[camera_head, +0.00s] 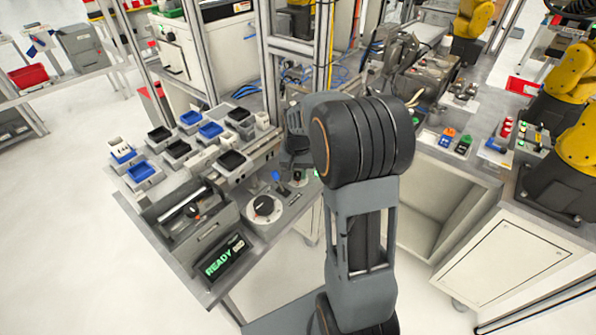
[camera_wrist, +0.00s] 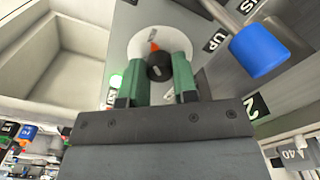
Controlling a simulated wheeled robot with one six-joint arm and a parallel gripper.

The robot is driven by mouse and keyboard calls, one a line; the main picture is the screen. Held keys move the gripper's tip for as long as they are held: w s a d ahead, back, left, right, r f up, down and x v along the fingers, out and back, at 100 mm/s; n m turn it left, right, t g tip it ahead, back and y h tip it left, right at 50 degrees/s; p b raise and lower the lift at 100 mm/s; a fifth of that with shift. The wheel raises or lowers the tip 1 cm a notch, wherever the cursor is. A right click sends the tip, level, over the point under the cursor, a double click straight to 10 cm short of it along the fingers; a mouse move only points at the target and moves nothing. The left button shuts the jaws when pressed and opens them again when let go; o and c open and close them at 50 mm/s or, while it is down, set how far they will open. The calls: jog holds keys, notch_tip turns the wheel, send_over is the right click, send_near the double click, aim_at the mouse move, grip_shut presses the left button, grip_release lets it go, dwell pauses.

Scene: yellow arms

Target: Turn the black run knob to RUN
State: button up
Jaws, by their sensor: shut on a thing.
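The black run knob (camera_wrist: 159,67) sits on a round white plate (camera_wrist: 144,42) in the wrist view. An orange-red mark shows at the knob's far edge, toward the top of the picture. My gripper (camera_wrist: 161,68) has its green fingers on either side of the knob and is shut on it. I cannot read any RUN label; part of the plate is hidden by the fingers.
A blue-handled lever (camera_wrist: 259,50) stands close right of the gripper, beside an UP label. In the head view, a display (camera_head: 224,257) reads READY and a black dial (camera_head: 264,205) sits on the panel. Several small trays stand behind.

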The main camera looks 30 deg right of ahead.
aim_at(297, 173)
jog(key=shift+w+r+m, duration=0.1)
jog(key=shift+m, duration=0.2)
jog(key=o, duration=0.9)
jog(key=shift+o, duration=0.2)
notch_tip(297, 173, up, 14)
dwell(0.3)
dwell(0.4)
